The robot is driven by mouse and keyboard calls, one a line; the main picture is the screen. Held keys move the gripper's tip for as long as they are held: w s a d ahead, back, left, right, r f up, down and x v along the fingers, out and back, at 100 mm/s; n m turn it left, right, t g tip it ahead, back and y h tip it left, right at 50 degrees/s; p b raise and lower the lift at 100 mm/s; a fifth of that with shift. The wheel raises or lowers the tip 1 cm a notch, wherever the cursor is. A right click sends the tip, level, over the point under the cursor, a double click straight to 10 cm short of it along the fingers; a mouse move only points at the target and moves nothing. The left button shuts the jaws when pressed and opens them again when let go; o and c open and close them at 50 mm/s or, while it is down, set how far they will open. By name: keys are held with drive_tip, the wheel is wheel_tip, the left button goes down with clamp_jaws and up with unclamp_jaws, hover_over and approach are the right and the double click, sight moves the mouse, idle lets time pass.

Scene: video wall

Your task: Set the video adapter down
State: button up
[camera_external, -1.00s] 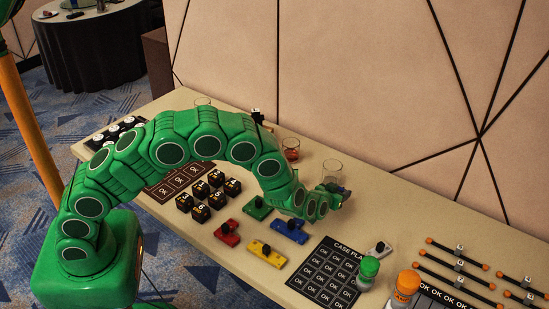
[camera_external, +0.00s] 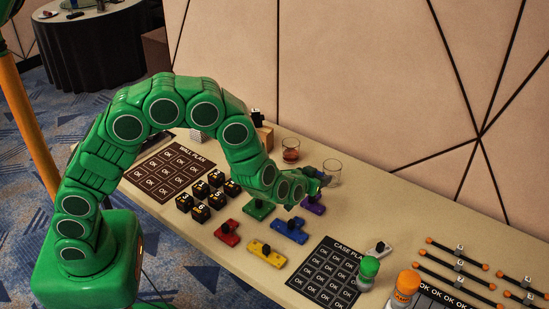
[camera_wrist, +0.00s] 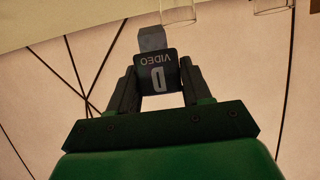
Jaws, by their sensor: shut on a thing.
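My gripper (camera_wrist: 160,84) is shut on the video adapter (camera_wrist: 156,72), a dark block with "VIDEO" and a large "D" that reads upside down in the wrist view. A grey end piece sticks out beyond it. In the external view my gripper (camera_external: 312,178) is above the table, near the back, just above a purple piece (camera_external: 313,204). The adapter is small and mostly hidden by the gripper there. I cannot tell exactly how high it is held.
Green (camera_external: 258,209), blue (camera_external: 290,230), red (camera_external: 227,233) and yellow (camera_external: 266,254) pieces lie in front. Black numbered cubes (camera_external: 207,199) stand left. Two glasses (camera_external: 291,149) stand behind. "WALL PLAN" (camera_external: 169,171) and "CASE PLAN" (camera_external: 327,273) mats flank them. Bottles (camera_external: 405,287) stand right.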

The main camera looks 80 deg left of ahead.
drive_tip(key=shift+s+d+r, duration=0.25)
drive_tip(key=shift+s+r, duration=0.15)
drive_tip(key=shift+s, duration=0.4)
drive_tip(key=shift+s+d+r, duration=0.2)
drive_tip(key=shift+s+r, duration=0.2)
drive_tip(key=shift+s, duration=0.4)
drive_tip(key=shift+s+d+r, duration=0.25)
drive_tip(key=shift+s+r, duration=0.15)
drive_tip(key=shift+s, duration=0.4)
